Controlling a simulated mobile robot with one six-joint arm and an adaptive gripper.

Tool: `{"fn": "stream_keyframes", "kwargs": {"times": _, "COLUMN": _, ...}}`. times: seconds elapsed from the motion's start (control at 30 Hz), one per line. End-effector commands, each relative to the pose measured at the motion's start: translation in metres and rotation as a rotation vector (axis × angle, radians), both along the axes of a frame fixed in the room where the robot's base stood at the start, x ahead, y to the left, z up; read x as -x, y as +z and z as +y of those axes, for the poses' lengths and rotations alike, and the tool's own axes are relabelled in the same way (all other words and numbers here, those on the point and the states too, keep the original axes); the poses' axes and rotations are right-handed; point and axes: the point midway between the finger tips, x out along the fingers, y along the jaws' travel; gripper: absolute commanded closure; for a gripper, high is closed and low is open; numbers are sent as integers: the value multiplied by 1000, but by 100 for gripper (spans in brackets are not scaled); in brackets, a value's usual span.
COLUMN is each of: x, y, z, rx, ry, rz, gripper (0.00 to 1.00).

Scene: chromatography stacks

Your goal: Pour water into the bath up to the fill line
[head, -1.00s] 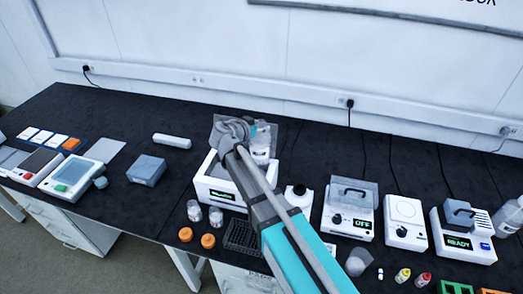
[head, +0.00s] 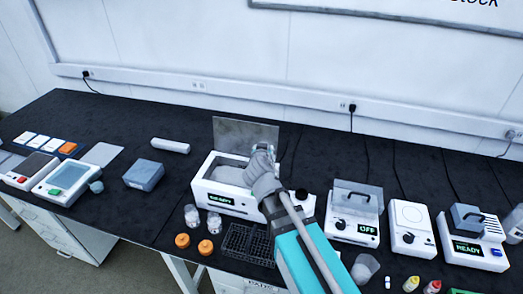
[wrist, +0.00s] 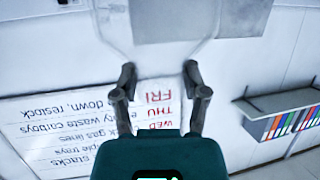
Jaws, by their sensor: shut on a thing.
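The bath (head: 212,187) is a white box with a green-lit display on its front. Its clear, greyish lid (head: 245,133) stands raised at the back, and the part of its inside that shows looks pale grey. The fill line and the water level cannot be made out. My gripper (head: 262,152) is above the bath's right side. In the wrist view, my gripper (wrist: 158,82) is shut on a clear vessel (wrist: 160,52), held beyond the fingertips. How much water is in the vessel cannot be told. In the head view my gripper and arm hide most of it.
A black tube rack (head: 250,243), two clear jars (head: 203,219) and orange caps (head: 194,243) are in front of the bath. A device reading OFF (head: 355,215) stands to the right. A blue-grey box (head: 143,173) is to the left, with bare bench between.

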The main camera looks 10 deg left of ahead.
Motion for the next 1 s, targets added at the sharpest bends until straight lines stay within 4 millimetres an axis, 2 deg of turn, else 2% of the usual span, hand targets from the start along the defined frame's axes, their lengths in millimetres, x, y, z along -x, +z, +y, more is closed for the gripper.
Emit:
{"fn": "stream_keyframes", "kwargs": {"times": 0.57, "x": -2, "y": 2, "z": 2, "rx": 22, "ry": -2, "rz": 7, "gripper": 100}}
{"fn": "stream_keyframes", "kwargs": {"times": 1.0, "x": -7, "y": 7, "z": 15, "rx": 166, "ry": -2, "rz": 58, "gripper": 100}}
